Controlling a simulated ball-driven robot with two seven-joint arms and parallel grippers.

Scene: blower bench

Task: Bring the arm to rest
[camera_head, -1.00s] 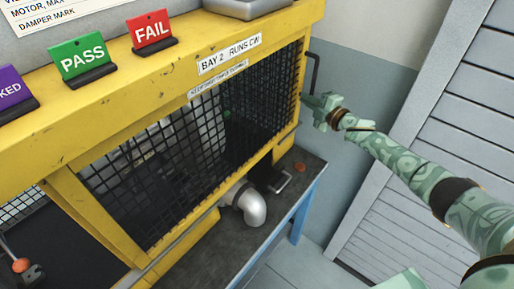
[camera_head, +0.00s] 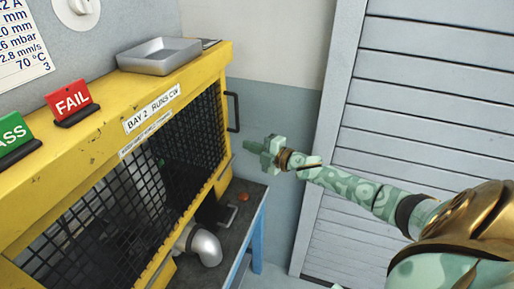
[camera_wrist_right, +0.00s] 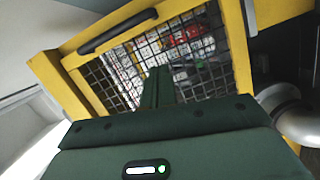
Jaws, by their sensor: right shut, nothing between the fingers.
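My right arm, patterned in green, comes in from the right in the head view. My right gripper (camera_head: 252,147) is shut and empty, held in the air to the right of the yellow cage (camera_head: 40,195) and its dark handle (camera_head: 233,111). A gap shows between the fingertips and the cage in the head view. In the right wrist view the shut fingers (camera_wrist_right: 157,88) point toward the cage's mesh side (camera_wrist_right: 195,55), with a dark handle (camera_wrist_right: 117,30) above it. My left gripper is not in view.
A grey tray (camera_head: 158,62) and the FAIL (camera_head: 72,103) and PASS (camera_head: 14,136) signs stand on the yellow top. A silver elbow pipe (camera_head: 204,247) and a dark bench (camera_head: 240,225) with blue legs are below. A grey slatted shutter (camera_head: 440,90) stands behind my arm.

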